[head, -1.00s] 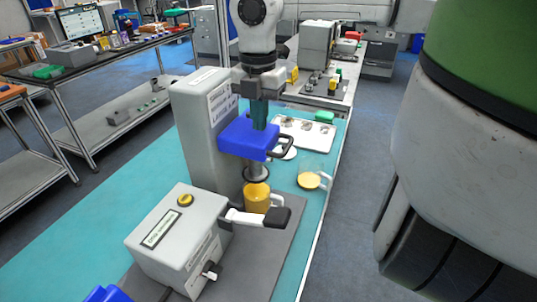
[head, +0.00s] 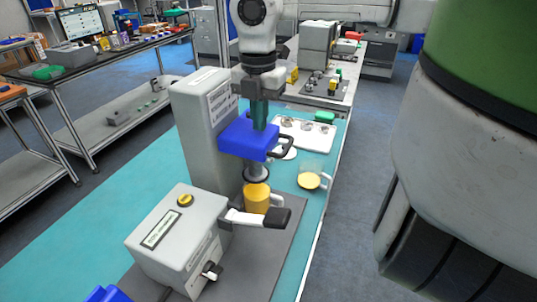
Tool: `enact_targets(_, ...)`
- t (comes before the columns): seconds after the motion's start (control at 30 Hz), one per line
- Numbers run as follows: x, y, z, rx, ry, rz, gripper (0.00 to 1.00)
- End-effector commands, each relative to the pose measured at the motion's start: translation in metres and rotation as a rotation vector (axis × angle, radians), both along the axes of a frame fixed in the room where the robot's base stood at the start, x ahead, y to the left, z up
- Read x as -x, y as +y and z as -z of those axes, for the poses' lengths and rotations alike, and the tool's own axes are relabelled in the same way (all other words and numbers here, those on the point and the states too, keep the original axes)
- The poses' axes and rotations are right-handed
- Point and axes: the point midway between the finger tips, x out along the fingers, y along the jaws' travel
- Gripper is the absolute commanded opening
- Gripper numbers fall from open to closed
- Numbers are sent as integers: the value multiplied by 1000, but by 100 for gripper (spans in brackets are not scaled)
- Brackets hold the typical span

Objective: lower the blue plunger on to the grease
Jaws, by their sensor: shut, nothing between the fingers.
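The blue plunger (head: 238,137) is a blue block on the grey column of the press, with a black handle (head: 284,147) at its right. A metal rod with a round disc (head: 257,176) hangs under it. The disc is at or just over the mouth of a yellow-filled cup (head: 256,198), whose yellow content looks like the grease. I cannot tell whether the disc touches it. My gripper (head: 259,120) points down on top of the blue block, its teal fingers shut with nothing between them. The fingertips are partly hidden against the block.
A grey box with a yellow button (head: 185,200) and a black-tipped lever (head: 275,218) stands in front. A clear cup with yellow content (head: 309,180) stands to the right. A white tray (head: 318,134) lies behind. The teal mat (head: 110,215) is clear at left.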

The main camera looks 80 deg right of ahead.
Motion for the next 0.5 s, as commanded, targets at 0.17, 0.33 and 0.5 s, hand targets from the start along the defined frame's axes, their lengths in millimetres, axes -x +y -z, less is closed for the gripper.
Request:
enact_targets(0.17,0,0,0,0,0,0,0)
enact_targets(0.33,0,0,0,0,0,0,0)
enact_targets(0.5,0,0,4,0,0,0,0)
